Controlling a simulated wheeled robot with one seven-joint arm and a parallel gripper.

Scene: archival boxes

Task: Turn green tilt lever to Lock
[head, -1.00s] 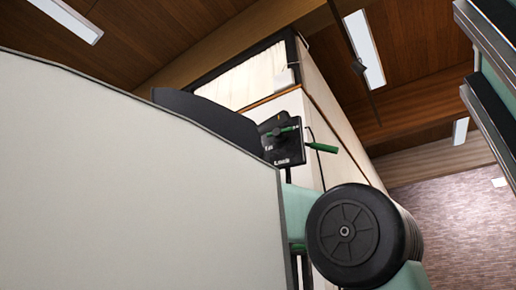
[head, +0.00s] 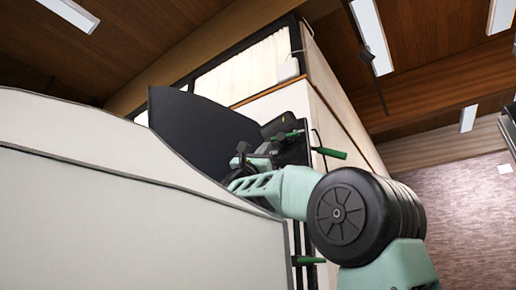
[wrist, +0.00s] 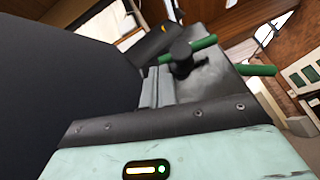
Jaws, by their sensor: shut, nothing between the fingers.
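The green tilt lever (head: 288,135) is a short green bar on a black plate (head: 277,126) at the end of a tall pale cabinet. In the wrist view the lever (wrist: 203,43) crosses a round black hub (wrist: 181,56), and the plate's lettering cannot be read. My gripper (wrist: 155,88) shows as grey fingers close together, empty, just in front of the hub. Whether they touch the lever I cannot tell. In the head view my arm covers the lower part of the plate.
A longer green handle (head: 330,153) sticks out right of the lever, and another green handle (head: 308,260) is lower down. A dark curved panel (head: 200,125) stands close on the left. A large pale panel (head: 120,215) fills the lower left.

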